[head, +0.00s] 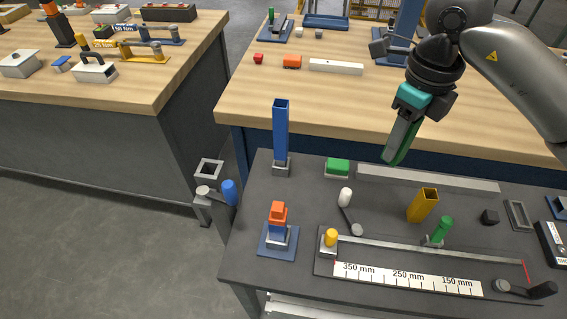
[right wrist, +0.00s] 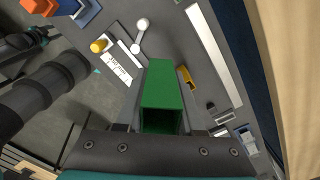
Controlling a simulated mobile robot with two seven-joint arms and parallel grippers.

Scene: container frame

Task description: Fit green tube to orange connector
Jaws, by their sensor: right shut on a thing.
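My right gripper (head: 401,140) is shut on the green tube (head: 399,154), above the back part of the dark grey table. The tube is tilted, its lower end pointing down and left. In the right wrist view the long square green tube (right wrist: 161,85) lies between the fingers, with its hollow near end facing the camera. An orange connector (head: 278,208) sits on top of a blue piece on a blue base plate at the left of the dark table. It stands apart from the tube, to the left and lower in the picture. My left gripper is not in view.
A tall blue tube (head: 281,130) stands upright behind the orange connector. A green block (head: 338,166), a white-topped lever (head: 345,198), a yellow tube (head: 423,205) and a ruler fixture (head: 410,279) share the dark table. A wooden table (head: 350,95) lies behind.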

